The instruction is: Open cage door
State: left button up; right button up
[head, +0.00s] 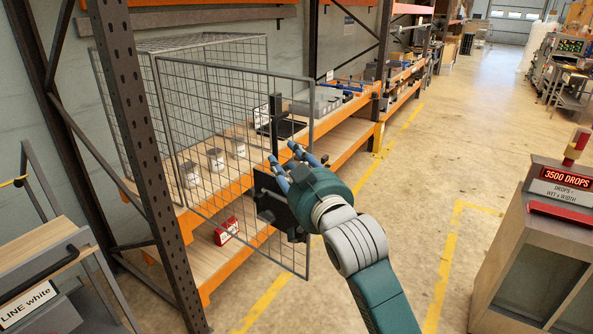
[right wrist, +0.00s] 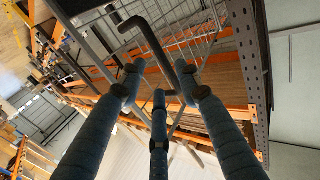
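The grey wire-mesh cage (head: 213,38) stands on the upper shelf at the left in the head view. Its framed mesh door (head: 312,100) stands swung out past the shelf's front edge into the aisle. A black upright handle (head: 275,112) is on the door; in the right wrist view the bent dark handle (right wrist: 152,42) lies just beyond and between the fingertips. My right gripper (head: 288,160) is at the handle's lower end, its blue fingers (right wrist: 160,84) apart. I see no clear grip on the handle. My left gripper is not in view.
Several small jars (head: 215,160) stand on the shelf behind the door mesh. A red box (head: 226,231) sits on the lower shelf. A dark perforated rack post (head: 128,120) rises at the left. A grey cabinet (head: 535,235) stands at the right. The aisle floor (head: 440,150) is clear.

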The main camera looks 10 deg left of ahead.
jog(key=v, duration=0.5)
